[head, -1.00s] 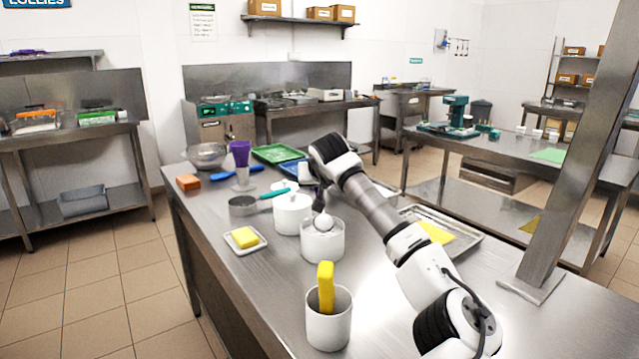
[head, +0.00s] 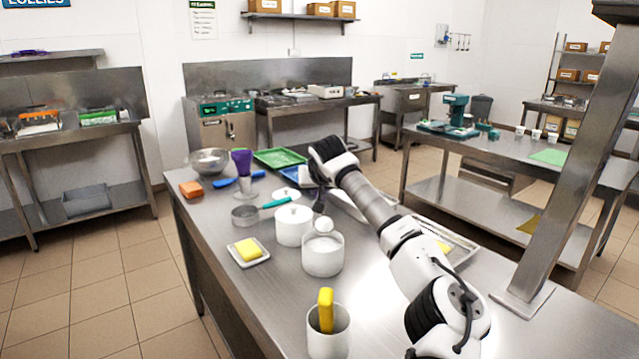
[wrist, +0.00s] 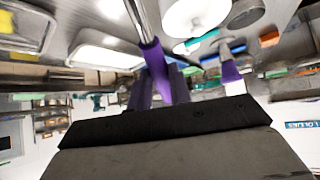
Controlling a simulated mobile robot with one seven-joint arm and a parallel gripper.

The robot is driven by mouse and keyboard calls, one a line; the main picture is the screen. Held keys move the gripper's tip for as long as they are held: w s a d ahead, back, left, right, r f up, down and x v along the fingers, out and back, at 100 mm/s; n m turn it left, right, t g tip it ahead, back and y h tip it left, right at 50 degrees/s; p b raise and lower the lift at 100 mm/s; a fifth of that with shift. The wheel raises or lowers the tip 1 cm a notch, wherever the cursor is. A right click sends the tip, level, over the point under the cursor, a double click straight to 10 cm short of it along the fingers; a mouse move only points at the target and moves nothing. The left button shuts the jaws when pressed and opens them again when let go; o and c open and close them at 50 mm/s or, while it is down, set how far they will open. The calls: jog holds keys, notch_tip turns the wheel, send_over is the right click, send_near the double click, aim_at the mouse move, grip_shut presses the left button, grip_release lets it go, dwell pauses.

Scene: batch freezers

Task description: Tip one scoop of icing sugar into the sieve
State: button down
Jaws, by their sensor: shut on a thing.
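My gripper (head: 319,188) is shut on the purple handle of a scoop (wrist: 152,55), which shows in the wrist view with its metal shaft running up out of frame. In the head view the scoop's bowl (head: 322,224) looks white and rounded, at the mouth of an open white tub (head: 322,257); whether it touches the contents is unclear. The sieve appears to be the round steel pan-like thing with a teal handle (head: 245,215), on the table left of the tubs. Its inside is too small to read. My arm hides part of the gripper.
A lidded white tub (head: 293,228) stands between the open tub and the sieve. A yellow block on a white dish (head: 261,260) and a white pot with a yellow-handled tool (head: 329,341) are nearer. A purple cup-like thing (head: 241,160) stands behind. A steel post (head: 565,180) rises at right.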

jog(key=shift+w+r+g+p, duration=0.3)
jog(key=shift+w+g+p, duration=0.35)
jog(key=shift+p, duration=2.8)
jog(key=shift+w+a+g+p, duration=0.15)
jog(key=shift+w+g+p, duration=0.2)
jog(key=shift+g, duration=0.4)
